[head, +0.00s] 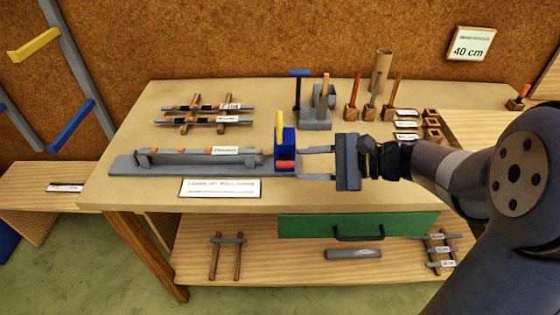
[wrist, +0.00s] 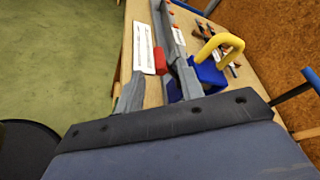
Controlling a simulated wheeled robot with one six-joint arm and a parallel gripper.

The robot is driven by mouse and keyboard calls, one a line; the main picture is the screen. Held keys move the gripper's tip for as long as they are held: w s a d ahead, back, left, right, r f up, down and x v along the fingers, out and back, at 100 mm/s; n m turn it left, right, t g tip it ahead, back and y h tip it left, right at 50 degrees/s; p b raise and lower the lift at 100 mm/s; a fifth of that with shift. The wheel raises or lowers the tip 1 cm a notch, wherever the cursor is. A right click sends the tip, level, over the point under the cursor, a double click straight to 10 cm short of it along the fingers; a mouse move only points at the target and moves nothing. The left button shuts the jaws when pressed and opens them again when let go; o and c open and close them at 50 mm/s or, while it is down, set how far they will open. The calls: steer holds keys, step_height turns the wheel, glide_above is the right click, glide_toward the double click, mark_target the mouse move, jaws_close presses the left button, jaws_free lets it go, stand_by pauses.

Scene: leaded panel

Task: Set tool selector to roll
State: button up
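A blue block (head: 285,140) with a yellow handle (head: 279,124) and a small red piece (head: 285,165) low at its front stands at the right part of a long grey rail (head: 190,166) on the bench. In the wrist view the yellow handle (wrist: 225,45) forms a loop above the blue block, and the red piece (wrist: 160,60) shows beside the rail. No part is readably marked as the selector or "roll". My gripper (head: 301,162) is open, its two fingers apart and pointing left, just right of the blue block. Whether a fingertip touches it, I cannot tell.
A white lettered card (head: 220,188) lies in front of the rail. Racks with dark rods (head: 205,108) lie behind it. A grey stand (head: 316,118) and tools in wooden holders (head: 352,108) stand at the back. A green drawer (head: 355,224) is below the bench top.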

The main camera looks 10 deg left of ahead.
mark_target(287, 165)
steer(key=x, duration=0.7)
steer(key=shift+a+f, duration=0.1)
steer(key=shift+a, duration=0.15)
jaws_close()
